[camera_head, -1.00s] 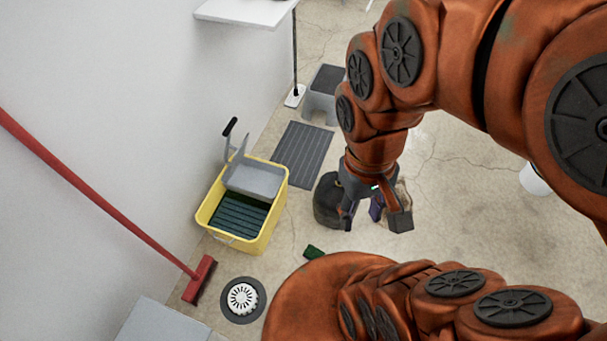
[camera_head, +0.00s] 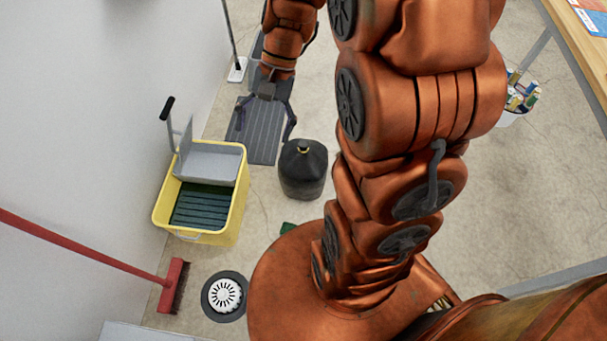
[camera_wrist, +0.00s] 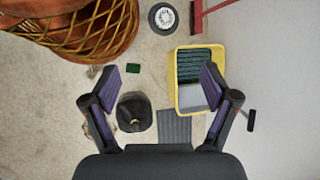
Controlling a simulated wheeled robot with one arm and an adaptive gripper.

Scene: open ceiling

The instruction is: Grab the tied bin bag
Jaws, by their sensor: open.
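The tied bin bag (camera_head: 303,172) is black, squat and upright on the floor, with a small yellowish tie at its top. It stands right of the yellow mop bucket. In the wrist view the bag (camera_wrist: 134,114) lies below and inward of the left finger. My gripper (camera_head: 265,128) is open and empty, above the grey mat, behind and left of the bag in the head view. Its fingers (camera_wrist: 166,82) are spread wide in the wrist view. I see no contact with the bag.
The yellow mop bucket (camera_head: 234,215) stands left of the bag, on the wall side. A ribbed grey mat (camera_head: 262,145) lies behind. A green pad (camera_wrist: 133,68), floor drain (camera_head: 224,295) and red broom (camera_head: 172,285) are nearby. A table (camera_head: 575,40) is at the right.

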